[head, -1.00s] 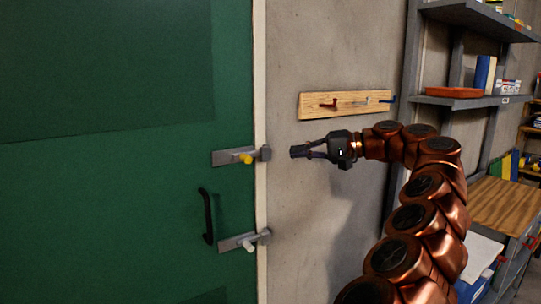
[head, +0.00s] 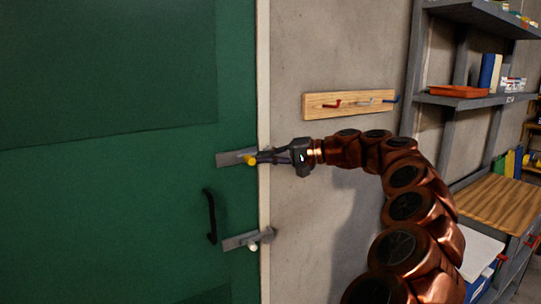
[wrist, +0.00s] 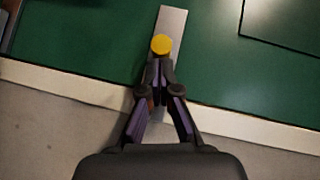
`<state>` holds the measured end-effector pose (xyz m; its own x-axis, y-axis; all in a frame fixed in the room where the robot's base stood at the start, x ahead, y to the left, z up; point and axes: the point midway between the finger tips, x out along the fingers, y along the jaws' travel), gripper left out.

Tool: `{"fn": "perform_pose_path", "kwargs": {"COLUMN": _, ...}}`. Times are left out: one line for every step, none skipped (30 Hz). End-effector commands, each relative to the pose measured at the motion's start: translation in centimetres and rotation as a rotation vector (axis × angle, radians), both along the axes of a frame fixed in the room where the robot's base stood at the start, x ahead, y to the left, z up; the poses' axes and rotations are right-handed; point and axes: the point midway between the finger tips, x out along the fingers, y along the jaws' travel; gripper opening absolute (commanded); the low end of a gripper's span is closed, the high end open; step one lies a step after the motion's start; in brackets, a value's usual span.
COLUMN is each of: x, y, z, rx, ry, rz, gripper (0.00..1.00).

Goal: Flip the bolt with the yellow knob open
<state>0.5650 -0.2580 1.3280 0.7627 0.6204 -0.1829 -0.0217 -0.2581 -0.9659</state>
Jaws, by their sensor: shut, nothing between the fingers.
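The bolt with the yellow knob (head: 250,160) sits on a grey plate (head: 228,158) near the right edge of the green door (head: 120,140). My gripper (head: 262,157) is shut and empty, its fingertips right beside the knob on its right side. In the wrist view the yellow knob (wrist: 161,44) is just beyond the closed fingertips (wrist: 158,65), with the plate (wrist: 172,22) behind it. I cannot tell whether the tips touch the knob. The gripper hides the bolt's right end.
A second bolt with a white knob (head: 253,246) is lower on the door, beside a black handle (head: 210,215). A wooden hook rack (head: 348,104) hangs on the wall above my gripper. Grey shelves (head: 470,101) and a wooden worktop (head: 495,200) stand at right.

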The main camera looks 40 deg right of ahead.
Motion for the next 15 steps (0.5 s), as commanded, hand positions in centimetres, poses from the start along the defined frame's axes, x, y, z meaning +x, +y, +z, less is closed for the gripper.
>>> {"fn": "perform_pose_path", "kwargs": {"x": 0.07, "y": 0.06, "z": 0.0, "rx": 0.0, "ry": 0.0, "rz": 0.0, "gripper": 0.0}}
{"fn": "perform_pose_path", "kwargs": {"x": 0.09, "y": 0.06, "z": -0.01, "rx": 0.0, "ry": 0.0, "rz": -0.001, "gripper": 0.0}}
{"fn": "perform_pose_path", "kwargs": {"x": 0.11, "y": 0.07, "z": -0.02, "rx": 0.0, "ry": 0.0, "rz": -0.001, "gripper": 0.0}}
{"fn": "perform_pose_path", "kwargs": {"x": 0.11, "y": 0.06, "z": -0.03, "rx": 0.0, "ry": 0.0, "rz": -0.001, "gripper": 0.0}}
{"fn": "perform_pose_path", "kwargs": {"x": 0.11, "y": 0.06, "z": -0.04, "rx": 0.0, "ry": 0.0, "rz": -0.001, "gripper": 0.0}}
{"fn": "perform_pose_path", "kwargs": {"x": 0.11, "y": 0.06, "z": -0.04, "rx": 0.0, "ry": 0.0, "rz": -0.001, "gripper": 0.0}}
{"fn": "perform_pose_path", "kwargs": {"x": 0.1, "y": 0.05, "z": -0.04, "rx": 0.0, "ry": 0.0, "rz": -0.001, "gripper": 0.0}}
{"fn": "perform_pose_path", "kwargs": {"x": 0.11, "y": 0.06, "z": -0.04, "rx": 0.0, "ry": 0.0, "rz": -0.001, "gripper": 0.0}}
{"fn": "perform_pose_path", "kwargs": {"x": 0.11, "y": 0.06, "z": -0.05, "rx": 0.0, "ry": 0.0, "rz": -0.001, "gripper": 0.0}}
{"fn": "perform_pose_path", "kwargs": {"x": 0.11, "y": 0.07, "z": -0.05, "rx": 0.0, "ry": 0.0, "rz": 0.0, "gripper": 0.0}}
{"fn": "perform_pose_path", "kwargs": {"x": 0.11, "y": 0.11, "z": -0.05, "rx": 0.0, "ry": 0.0, "rz": 0.0, "gripper": 0.0}}
{"fn": "perform_pose_path", "kwargs": {"x": 0.12, "y": 0.21, "z": -0.07, "rx": 0.001, "ry": -0.001, "rz": 0.0, "gripper": 0.0}}
{"fn": "perform_pose_path", "kwargs": {"x": 0.13, "y": 0.33, "z": -0.08, "rx": 0.001, "ry": -0.001, "rz": 0.0, "gripper": 0.0}}
{"fn": "perform_pose_path", "kwargs": {"x": 0.16, "y": 0.49, "z": -0.08, "rx": 0.001, "ry": -0.001, "rz": 0.0, "gripper": 0.0}}
{"fn": "perform_pose_path", "kwargs": {"x": 0.19, "y": 0.78, "z": -0.09, "rx": 0.001, "ry": -0.002, "rz": 0.0, "gripper": 0.0}}
